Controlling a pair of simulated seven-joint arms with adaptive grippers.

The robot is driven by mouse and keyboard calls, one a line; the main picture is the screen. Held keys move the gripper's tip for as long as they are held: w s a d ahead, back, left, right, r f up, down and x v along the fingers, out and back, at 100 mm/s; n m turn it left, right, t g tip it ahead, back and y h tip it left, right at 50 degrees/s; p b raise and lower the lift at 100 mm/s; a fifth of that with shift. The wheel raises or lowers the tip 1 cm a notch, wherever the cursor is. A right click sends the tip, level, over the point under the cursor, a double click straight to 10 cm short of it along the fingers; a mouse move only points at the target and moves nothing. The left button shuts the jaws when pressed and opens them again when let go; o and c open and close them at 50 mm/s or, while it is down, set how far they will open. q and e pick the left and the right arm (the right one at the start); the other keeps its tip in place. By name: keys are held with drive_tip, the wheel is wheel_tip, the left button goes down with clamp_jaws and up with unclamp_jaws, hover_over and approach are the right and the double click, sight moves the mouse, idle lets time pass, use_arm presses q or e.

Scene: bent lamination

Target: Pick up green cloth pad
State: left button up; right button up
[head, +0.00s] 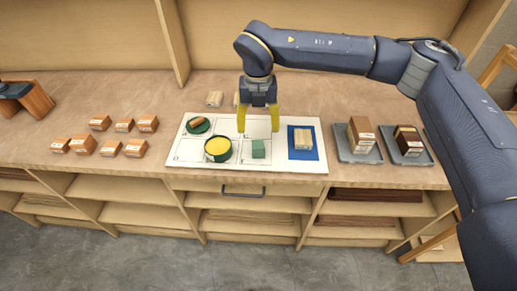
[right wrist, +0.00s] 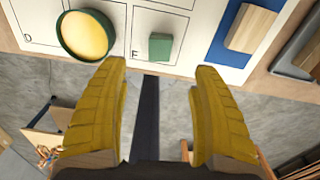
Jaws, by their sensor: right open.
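The green cloth pad (head: 258,149) is a small green block on the white board, in the cell to the right of the yellow-filled round dish. It also shows in the right wrist view (right wrist: 160,46), in the cell marked E. My right gripper (head: 258,122) is open and empty, above the board, with its yellow fingers pointing down. In the right wrist view the pad lies beyond the gap between the fingertips (right wrist: 161,68), apart from both. My left gripper is not in view.
The dish (head: 218,147) stands close left of the pad. A wooden block (head: 303,139) on a blue mat (head: 293,156) is to the right. Two grey trays (head: 372,158) hold blocks further right. Several orange-brown blocks (head: 82,144) stand at left. The white board's (head: 320,166) front edge is near the pad.

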sight(259, 144)
drive_tip(key=shift+f, duration=5.1)
drive_tip(key=c, duration=1.1)
